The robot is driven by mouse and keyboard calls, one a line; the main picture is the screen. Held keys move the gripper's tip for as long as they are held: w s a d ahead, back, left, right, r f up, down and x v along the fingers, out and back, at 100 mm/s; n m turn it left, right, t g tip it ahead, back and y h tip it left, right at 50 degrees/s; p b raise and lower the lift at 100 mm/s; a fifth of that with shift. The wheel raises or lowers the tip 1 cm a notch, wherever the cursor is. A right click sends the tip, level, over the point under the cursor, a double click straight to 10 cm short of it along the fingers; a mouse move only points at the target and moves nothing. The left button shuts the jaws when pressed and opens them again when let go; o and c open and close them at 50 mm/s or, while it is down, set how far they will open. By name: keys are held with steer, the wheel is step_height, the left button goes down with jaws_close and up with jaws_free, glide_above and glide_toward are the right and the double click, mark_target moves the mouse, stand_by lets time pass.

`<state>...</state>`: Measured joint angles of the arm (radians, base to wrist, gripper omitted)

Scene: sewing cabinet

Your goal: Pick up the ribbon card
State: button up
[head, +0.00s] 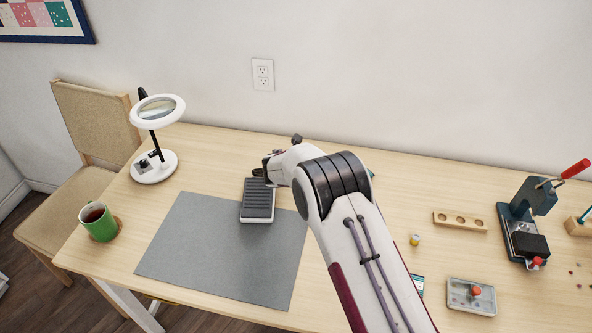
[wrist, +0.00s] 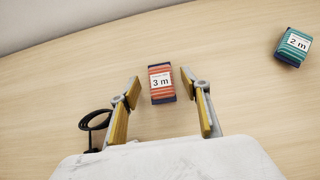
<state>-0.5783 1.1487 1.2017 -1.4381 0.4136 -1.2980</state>
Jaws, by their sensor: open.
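In the wrist view a red-orange striped ribbon card (wrist: 162,83) with a white "3 m" label lies on the table. My gripper (wrist: 160,84) is open, with one yellow-padded finger to the left of this card and one to the right. The card is between the fingertips with a gap on each side; I cannot tell the exact height of the fingers above the table. A second ribbon card (wrist: 292,46), teal striped and labelled "2 m", lies at the upper right of the wrist view. In the head view my arm hides the red card.
In the head view a grey mat (head: 215,255), a dark ridged pedal (head: 258,197) and a magnifier lamp (head: 155,165) are to the left. A wooden block with holes (head: 460,221) and a press (head: 528,230) stand to the right.

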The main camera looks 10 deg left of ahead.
steer(key=shift+w+f, duration=0.1)
stand_by(0.5)
steer(key=c, duration=1)
steer(key=shift+o, duration=0.4)
step_height(320, 180, up, 10)
